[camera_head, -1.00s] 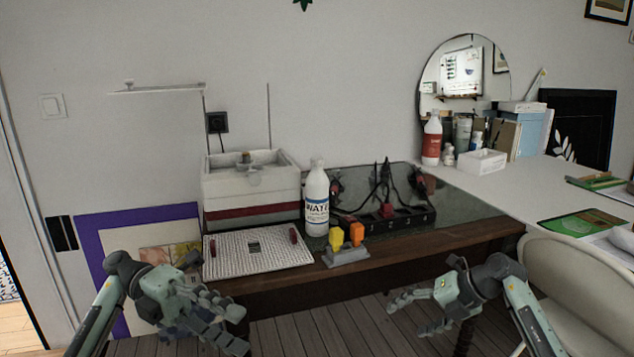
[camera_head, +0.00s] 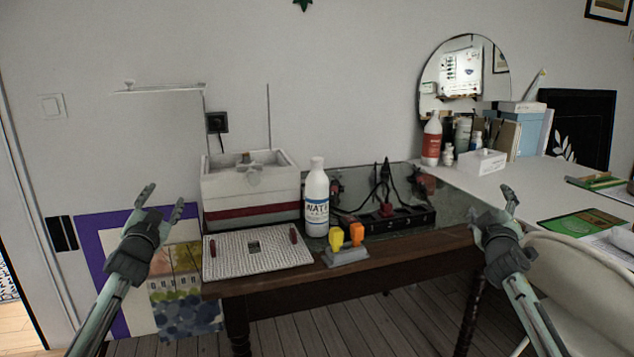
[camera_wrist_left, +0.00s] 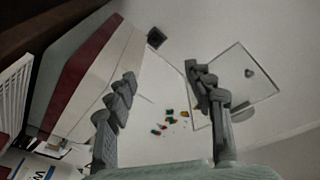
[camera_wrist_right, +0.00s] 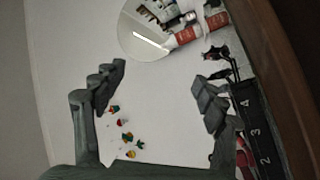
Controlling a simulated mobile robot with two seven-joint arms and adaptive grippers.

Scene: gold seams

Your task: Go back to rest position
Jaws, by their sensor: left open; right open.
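My left gripper (camera_head: 160,207) is open and empty, raised at the left of the dark wooden table (camera_head: 290,279) with its fingers pointing up. In the left wrist view its two fingers (camera_wrist_left: 160,95) stand wide apart with nothing between them. My right gripper (camera_head: 492,214) is open and empty, raised by the right end of the table. In the right wrist view its fingers (camera_wrist_right: 165,95) are spread with only wall between them. Neither gripper touches anything on the table.
On the table stand a white box with a red band (camera_head: 250,212), a white ribbed board (camera_head: 232,262), a white bottle (camera_head: 316,205), a grey holder with yellow and orange blocks (camera_head: 345,258) and a black power strip (camera_head: 395,219). A pale chair (camera_head: 570,280) stands close to my right arm.

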